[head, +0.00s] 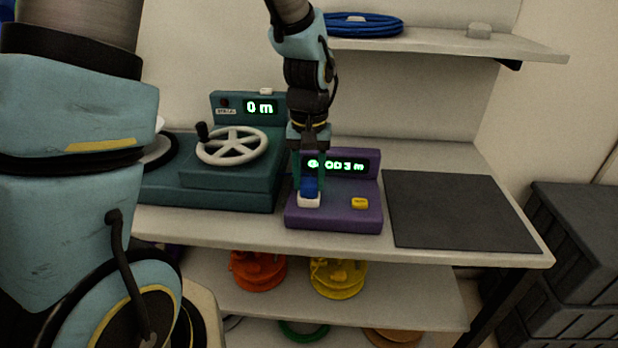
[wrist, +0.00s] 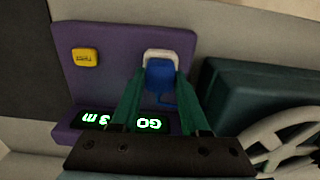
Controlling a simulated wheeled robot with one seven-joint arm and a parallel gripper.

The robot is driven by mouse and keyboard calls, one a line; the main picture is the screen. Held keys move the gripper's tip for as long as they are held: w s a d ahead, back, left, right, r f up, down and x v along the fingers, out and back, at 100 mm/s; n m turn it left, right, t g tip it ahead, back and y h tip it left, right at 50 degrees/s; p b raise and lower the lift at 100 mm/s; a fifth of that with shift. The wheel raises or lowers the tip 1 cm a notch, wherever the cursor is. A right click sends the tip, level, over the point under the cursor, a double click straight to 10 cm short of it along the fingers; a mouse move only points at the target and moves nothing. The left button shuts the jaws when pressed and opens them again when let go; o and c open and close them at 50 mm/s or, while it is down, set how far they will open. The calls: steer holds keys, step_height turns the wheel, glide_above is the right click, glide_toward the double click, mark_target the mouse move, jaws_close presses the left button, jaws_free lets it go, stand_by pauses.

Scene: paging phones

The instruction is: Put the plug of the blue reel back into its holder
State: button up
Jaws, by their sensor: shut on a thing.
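The blue plug (head: 310,186) is between the fingers of my gripper (head: 310,180), which is shut on it. It sits at the white socket (head: 308,201) on the front left of a purple tester (head: 333,218). In the wrist view, the blue plug (wrist: 159,78) meets the white socket (wrist: 161,54), with my green fingers (wrist: 159,75) on both sides of it. The tester's green display (head: 337,165) is lit and partly hidden by my gripper; it seems to read "GOOD 3 m". I cannot make out the blue reel or its holder.
A teal winding machine (head: 225,187) with a crank wheel and a "0 m" display stands left of the tester. A bare dark mat (head: 445,210) lies right. A blue coil (head: 362,25) is on the upper shelf. Orange (head: 258,271) and yellow reels (head: 338,278) stand below.

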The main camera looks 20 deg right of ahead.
steer(key=c, duration=0.5)
jaws_close()
step_height(320, 180, up, 19)
steer(key=p, duration=1.5)
steer(key=shift+f+p, duration=0.2)
steer(key=shift+p, duration=0.1)
steer(key=w+a, duration=0.5)
steer(key=a, duration=0.4)
steer(key=w+a, duration=0.5)
steer(key=a, duration=0.5)
steer(key=shift+w+a, duration=0.2)
steer(key=shift+w, duration=0.05)
steer(key=w+a, duration=0.5)
steer(key=a, duration=0.4)
steer(key=w+a, duration=0.5)
steer(key=a, duration=0.5)
steer(key=shift+w+a, duration=0.2)
